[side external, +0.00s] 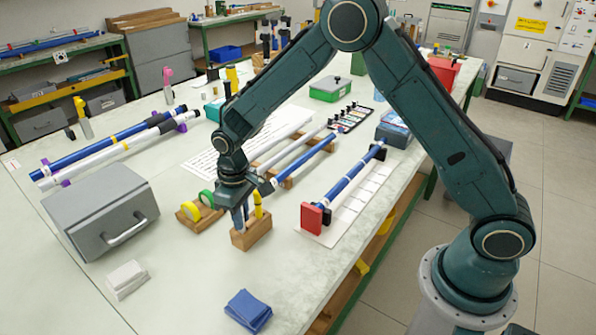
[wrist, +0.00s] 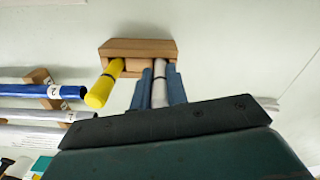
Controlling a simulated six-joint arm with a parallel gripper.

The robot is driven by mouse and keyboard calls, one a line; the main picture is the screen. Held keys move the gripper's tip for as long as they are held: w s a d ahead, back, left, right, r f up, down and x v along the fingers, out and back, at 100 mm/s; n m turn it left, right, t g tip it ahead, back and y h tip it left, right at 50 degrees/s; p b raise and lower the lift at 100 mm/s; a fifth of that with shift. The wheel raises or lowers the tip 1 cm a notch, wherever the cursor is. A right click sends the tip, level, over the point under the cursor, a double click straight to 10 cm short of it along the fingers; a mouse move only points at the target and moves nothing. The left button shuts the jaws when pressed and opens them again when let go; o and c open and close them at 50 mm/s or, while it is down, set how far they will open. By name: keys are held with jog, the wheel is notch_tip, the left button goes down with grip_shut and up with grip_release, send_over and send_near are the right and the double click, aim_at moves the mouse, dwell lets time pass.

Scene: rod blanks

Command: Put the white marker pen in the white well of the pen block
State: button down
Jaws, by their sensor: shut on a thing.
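The wooden pen block (side external: 252,237) stands on the bench under my gripper; it also shows at the top of the wrist view (wrist: 138,46). A yellow marker (side external: 258,206) stands in one well, and it leans toward the camera in the wrist view (wrist: 104,84). My gripper (side external: 239,218) is low over the block's other end. In the wrist view its blue-grey fingers (wrist: 159,72) are shut on the white marker pen (wrist: 159,92), which looks pale grey. The pen's lower end meets the block's right part; I cannot tell how deep it sits.
Green and yellow tape rolls (side external: 206,198) on a wooden stand are close left of the block. A grey case (side external: 100,212) is farther left. A red-ended blue rod (side external: 345,182) lies to the right. Blue cards (side external: 248,311) lie in front, with clear bench between.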

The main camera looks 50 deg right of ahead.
jog(key=shift+f, duration=0.15)
jog(key=c, duration=1.4)
grip_release()
notch_tip(320, 180, up, 12)
jog(key=shift+f, duration=0.1)
jog(key=shift+r, duration=0.3)
